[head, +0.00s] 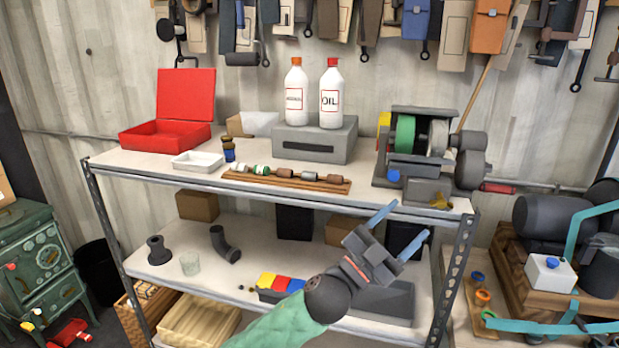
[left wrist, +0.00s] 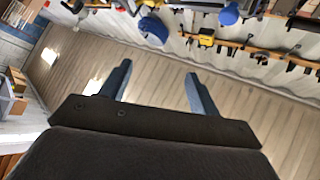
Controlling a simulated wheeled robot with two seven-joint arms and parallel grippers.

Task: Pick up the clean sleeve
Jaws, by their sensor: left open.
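On the top shelf a wooden rack (head: 250,179) holds a row of several small cylindrical parts. From the left they look white-and-green, then brown (head: 283,172), greyish (head: 308,175) and brown (head: 333,179). They are too small for me to tell which is the clean sleeve. My left gripper (head: 401,227) is open and empty, in front of the shelf's right half, right of and lower than the rack. In the left wrist view its two blue fingers (left wrist: 157,72) are apart with nothing between them. My right gripper is not in view.
Behind the rack a grey box (head: 315,145) carries two white bottles. A grinder-like machine (head: 425,150) stands at the right end. An open red case (head: 165,132) and white tray (head: 197,161) are at the left. The shelf's front edge (head: 300,192) lies between gripper and rack.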

